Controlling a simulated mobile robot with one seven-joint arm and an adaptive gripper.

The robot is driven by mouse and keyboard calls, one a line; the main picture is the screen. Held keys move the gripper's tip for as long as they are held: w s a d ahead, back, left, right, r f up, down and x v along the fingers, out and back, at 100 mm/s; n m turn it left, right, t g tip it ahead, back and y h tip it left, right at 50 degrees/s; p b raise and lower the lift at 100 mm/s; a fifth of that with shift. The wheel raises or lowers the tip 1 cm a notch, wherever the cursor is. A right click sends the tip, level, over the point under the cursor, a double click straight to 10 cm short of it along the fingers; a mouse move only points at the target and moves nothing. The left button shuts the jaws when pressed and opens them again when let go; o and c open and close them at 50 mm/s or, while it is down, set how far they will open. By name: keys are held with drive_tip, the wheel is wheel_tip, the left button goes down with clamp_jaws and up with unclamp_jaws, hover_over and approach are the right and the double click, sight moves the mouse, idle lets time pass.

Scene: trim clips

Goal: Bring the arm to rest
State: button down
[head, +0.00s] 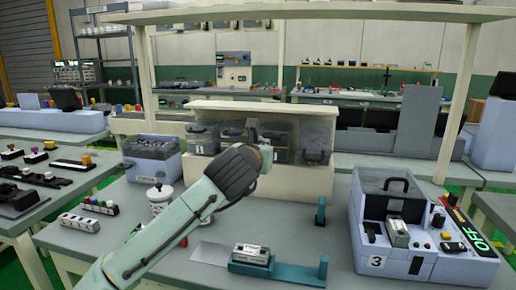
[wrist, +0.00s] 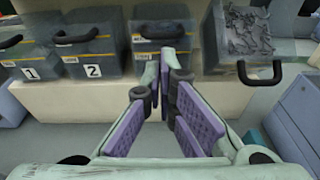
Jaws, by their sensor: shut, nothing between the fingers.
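My arm reaches up from the bottom of the head view over the grey workbench (head: 200,258). Its dark wrist joint is near the middle, and my gripper is mostly hidden behind it. In the wrist view my gripper (wrist: 166,60) points at the row of bins, its purple-padded fingers brought together at the tips with nothing between them. The numbered grey bins, bin 1 (wrist: 30,70) and bin 2 (wrist: 88,55), stand on a cream shelf ahead of the fingertips. I cannot tell whether the fingers touch the middle bin.
On the bench are a teal fixture with a white-topped clip block (head: 251,254), a white canister (head: 160,198), a terminal strip (head: 80,221) and a blue-grey bin (head: 150,160). A machine marked 3 (head: 400,262), with a lit green OFF display, stands at the right.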

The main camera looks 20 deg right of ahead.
drive_tip(key=s+a+r+b, duration=0.1)
drive_tip(key=s+a+r, duration=0.3)
drive_tip(key=s+r, duration=0.2)
drive_tip(key=shift+a, duration=0.25)
